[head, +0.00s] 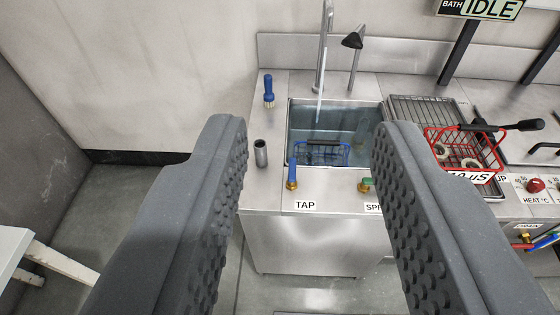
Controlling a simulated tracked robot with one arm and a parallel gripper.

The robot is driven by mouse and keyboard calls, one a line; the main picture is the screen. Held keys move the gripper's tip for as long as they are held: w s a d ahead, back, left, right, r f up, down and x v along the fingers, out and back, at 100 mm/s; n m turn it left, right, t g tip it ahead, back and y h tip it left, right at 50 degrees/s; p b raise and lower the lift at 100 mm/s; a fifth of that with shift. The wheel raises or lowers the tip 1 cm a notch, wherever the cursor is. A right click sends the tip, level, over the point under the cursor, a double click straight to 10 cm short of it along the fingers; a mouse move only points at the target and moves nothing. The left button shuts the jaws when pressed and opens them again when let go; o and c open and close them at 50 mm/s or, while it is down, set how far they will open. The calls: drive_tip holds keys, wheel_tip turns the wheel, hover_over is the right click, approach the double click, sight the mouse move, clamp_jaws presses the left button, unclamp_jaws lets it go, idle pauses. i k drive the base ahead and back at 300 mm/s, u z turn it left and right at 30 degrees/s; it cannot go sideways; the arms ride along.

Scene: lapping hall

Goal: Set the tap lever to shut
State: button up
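The tap lever (292,173) is a blue handle on a brass base at the front edge of the steel sink unit, above a label reading TAP (305,205). It stands roughly upright. Water runs from the tall spout (323,50) into the sink (290,117). My gripper (312,130) is open and empty, its two dark studded fingers wide apart on either side of the lever in the picture. The fingers are nearer the camera than the lever and do not touch it.
A blue wire basket (340,154) sits in the sink. A blue-handled brush (269,92) and a metal cup (261,153) stand left of it. A red basket (480,143) with ring-shaped parts is at right, near a red knob (536,185).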

sight(292, 166)
drive_tip(key=u, duration=0.05)
drive_tip(key=i, duration=1)
drive_tip(key=z, duration=0.05)
